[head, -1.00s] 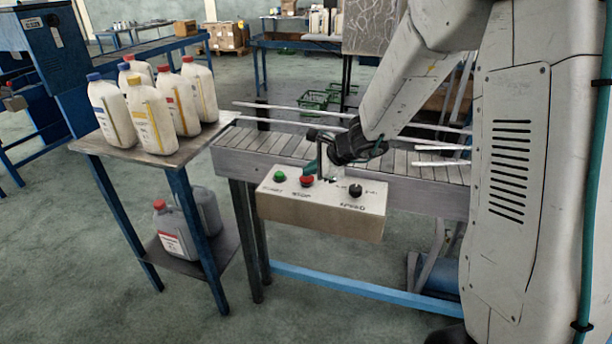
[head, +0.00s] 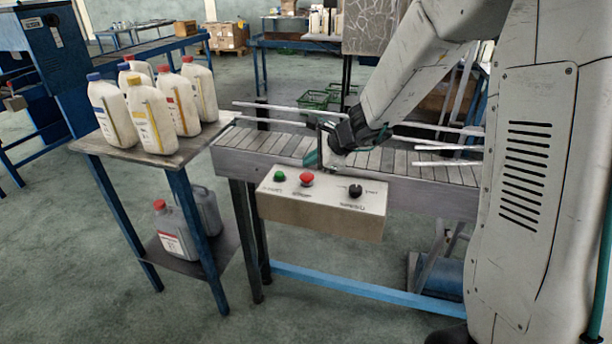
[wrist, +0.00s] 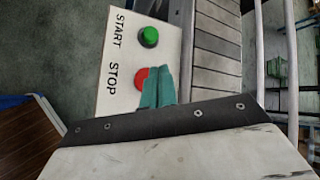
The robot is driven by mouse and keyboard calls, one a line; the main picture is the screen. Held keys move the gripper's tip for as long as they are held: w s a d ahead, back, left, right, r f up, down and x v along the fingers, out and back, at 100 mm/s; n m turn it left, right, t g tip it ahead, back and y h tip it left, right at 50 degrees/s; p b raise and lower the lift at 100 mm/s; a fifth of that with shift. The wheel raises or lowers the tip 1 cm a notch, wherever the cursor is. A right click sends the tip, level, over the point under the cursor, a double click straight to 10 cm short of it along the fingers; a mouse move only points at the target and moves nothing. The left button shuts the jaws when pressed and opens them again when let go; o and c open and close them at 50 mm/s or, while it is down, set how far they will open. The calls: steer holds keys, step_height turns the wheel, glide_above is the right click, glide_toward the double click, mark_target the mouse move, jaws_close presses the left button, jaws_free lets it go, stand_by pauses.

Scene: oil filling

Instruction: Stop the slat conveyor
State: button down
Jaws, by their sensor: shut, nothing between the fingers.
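The slat conveyor (head: 376,161) runs left to right behind a control box (head: 318,213). On the box's top are a green START button (head: 279,176), a red STOP button (head: 306,179) and a black knob (head: 355,191). My gripper (head: 312,158) is shut and empty, with teal fingers just above and behind the red button; a gap shows between them in the head view. In the wrist view the teal fingertips (wrist: 161,76) overlap the right part of the red button (wrist: 141,78). The green button (wrist: 148,37) is clear. Whether the slats move cannot be told.
A small table (head: 150,151) with several white bottles stands left of the conveyor. A grey jug (head: 173,228) stands on its lower shelf. Rails (head: 290,108) run along the conveyor's far side. The floor in front is clear.

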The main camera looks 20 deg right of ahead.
mark_target(311, 177)
steer(key=shift+r, duration=1.95)
